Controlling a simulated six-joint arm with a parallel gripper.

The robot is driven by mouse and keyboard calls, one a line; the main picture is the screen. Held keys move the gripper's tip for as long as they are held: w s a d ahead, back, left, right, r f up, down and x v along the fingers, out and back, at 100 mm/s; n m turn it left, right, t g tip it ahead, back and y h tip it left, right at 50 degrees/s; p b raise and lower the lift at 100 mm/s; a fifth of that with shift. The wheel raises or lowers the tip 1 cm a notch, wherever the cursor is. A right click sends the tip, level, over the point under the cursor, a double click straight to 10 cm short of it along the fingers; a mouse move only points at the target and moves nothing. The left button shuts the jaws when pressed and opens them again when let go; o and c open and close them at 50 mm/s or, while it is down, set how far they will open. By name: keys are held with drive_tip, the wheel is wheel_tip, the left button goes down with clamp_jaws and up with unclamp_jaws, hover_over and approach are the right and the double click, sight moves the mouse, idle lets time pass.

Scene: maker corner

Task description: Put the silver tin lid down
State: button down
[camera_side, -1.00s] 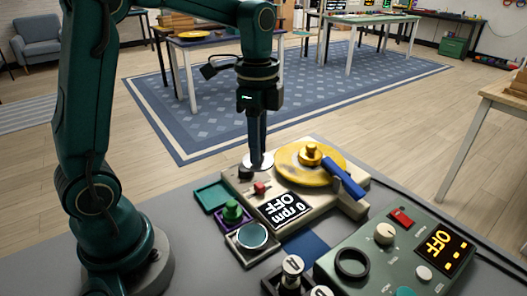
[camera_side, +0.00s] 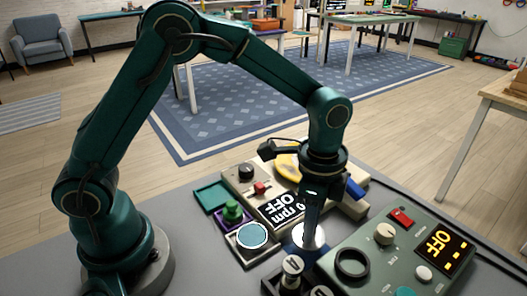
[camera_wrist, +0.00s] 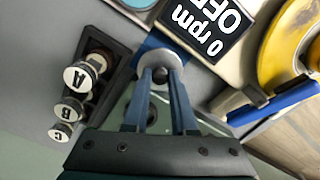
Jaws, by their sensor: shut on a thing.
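The silver tin lid (camera_side: 319,238) is a round pale disc. In the wrist view the lid (camera_wrist: 173,58) has a small dark round knob between my fingertips. My gripper (camera_side: 308,229) points down, with its fingers closed on that knob; the fingertips also show in the wrist view (camera_wrist: 160,76). The lid is over a flat blue patch (camera_side: 289,248), which also shows in the wrist view (camera_wrist: 152,42). I cannot tell whether the lid touches it. My fingers hide part of the lid.
The turntable unit (camera_side: 256,203) with a yellow disc (camera_wrist: 270,55) is behind. A green-grey control box (camera_side: 390,262) is close on the right. A black rack of lettered cylinders (camera_wrist: 88,85) stands nearby. Small trays, including a teal one (camera_side: 209,198), are to the left.

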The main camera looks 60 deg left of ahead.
drive_tip(key=shift+f, duration=1.55)
drive_tip(key=shift+f, duration=0.1)
drive_tip(key=c, duration=0.7)
unclamp_jaws()
